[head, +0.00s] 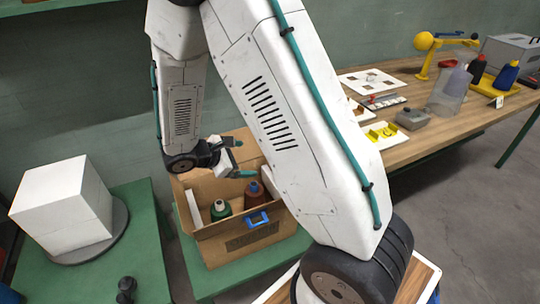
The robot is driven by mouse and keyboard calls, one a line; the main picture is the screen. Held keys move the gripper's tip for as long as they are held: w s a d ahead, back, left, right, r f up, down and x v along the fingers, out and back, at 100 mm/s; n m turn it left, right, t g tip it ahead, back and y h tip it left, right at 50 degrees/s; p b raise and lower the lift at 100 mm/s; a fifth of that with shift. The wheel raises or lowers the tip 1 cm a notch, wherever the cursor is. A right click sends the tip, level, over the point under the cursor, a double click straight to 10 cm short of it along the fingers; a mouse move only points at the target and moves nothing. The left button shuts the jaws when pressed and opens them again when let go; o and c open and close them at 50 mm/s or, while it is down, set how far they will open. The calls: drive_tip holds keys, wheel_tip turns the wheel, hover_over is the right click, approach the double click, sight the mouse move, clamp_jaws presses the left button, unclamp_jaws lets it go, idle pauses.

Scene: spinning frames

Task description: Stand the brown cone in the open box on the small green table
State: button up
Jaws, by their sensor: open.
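The open cardboard box (240,238) stands on the small green table (208,282). A reddish-brown cone (256,197) is inside the box at the right, looking upright with its tip up. Its lower part is hidden by the box's front wall. A green cone (221,211) is in the box to its left. My gripper (243,159) is above the box, over its back part, with its fingers apart and nothing seen between them. It looks apart from the brown cone. My arm hides part of the box's right side.
A white cube (65,200) sits on a grey round plate (100,240) at the left.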

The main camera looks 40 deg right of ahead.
drive_tip(key=s+a+r+m+g+y, duration=0.2)
drive_tip(key=s+r+m+y, duration=0.45)
drive_tip(key=s+r, duration=0.7)
drive_tip(key=s+a+r+m+t+y, duration=0.3)
drive_tip(key=s+a+r+m+y, duration=0.2)
drive_tip(key=s, duration=0.5)
wheel_tip(320, 180, up, 4)
drive_tip(key=a+m, duration=0.1)
drive_tip(key=a, duration=0.1)
drive_tip(key=shift+s+a+f+t, duration=0.25)
drive_tip(key=shift+s+a+t, duration=0.1)
drive_tip(key=shift+t, duration=0.05)
